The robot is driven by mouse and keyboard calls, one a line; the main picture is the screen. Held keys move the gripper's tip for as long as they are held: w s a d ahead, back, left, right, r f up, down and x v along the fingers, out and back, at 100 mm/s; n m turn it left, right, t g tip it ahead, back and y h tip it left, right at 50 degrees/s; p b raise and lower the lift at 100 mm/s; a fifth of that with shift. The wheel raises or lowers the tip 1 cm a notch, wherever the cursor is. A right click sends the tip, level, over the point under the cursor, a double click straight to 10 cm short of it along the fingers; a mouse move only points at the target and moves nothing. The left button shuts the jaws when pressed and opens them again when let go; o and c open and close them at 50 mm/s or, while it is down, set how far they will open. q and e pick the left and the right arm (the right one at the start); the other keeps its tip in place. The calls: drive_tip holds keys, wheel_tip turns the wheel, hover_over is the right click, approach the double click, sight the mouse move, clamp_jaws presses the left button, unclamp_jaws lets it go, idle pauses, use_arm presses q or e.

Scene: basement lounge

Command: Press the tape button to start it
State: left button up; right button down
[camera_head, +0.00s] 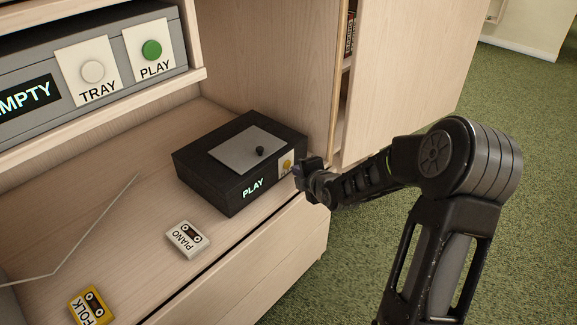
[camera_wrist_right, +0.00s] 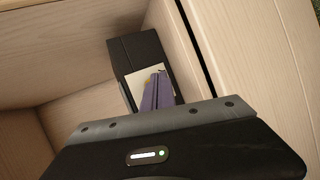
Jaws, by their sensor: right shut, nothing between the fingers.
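The tape player (camera_head: 225,180) is a black box on the lower shelf, with a grey lid and a small black knob on top. Its front display (camera_head: 253,188) reads PLAY. A yellow tape button (camera_head: 287,163) sits on a pale plate at the right end of its front. My right gripper (camera_head: 300,172) is shut and empty, right at that plate; I cannot tell whether it touches the button. In the right wrist view the purple fingers (camera_wrist_right: 157,92) are together in front of the pale plate (camera_wrist_right: 134,84) and largely cover it. My left gripper is not in view.
A grey unit (camera_head: 100,50) above has an EMPTY display, a white TRAY button and a green PLAY button. A PIANO cassette (camera_head: 187,239) and a yellow FOLK cassette (camera_head: 92,306) lie on the shelf. A cabinet panel (camera_head: 410,70) stands close behind my right arm.

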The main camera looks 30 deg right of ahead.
drive_tip(key=s, duration=0.1)
drive_tip(key=s+d, duration=0.1)
drive_tip(key=s, duration=0.3)
drive_tip(key=shift+s+d, duration=0.25)
drive_tip(key=shift+d, duration=0.1)
idle(0.5)
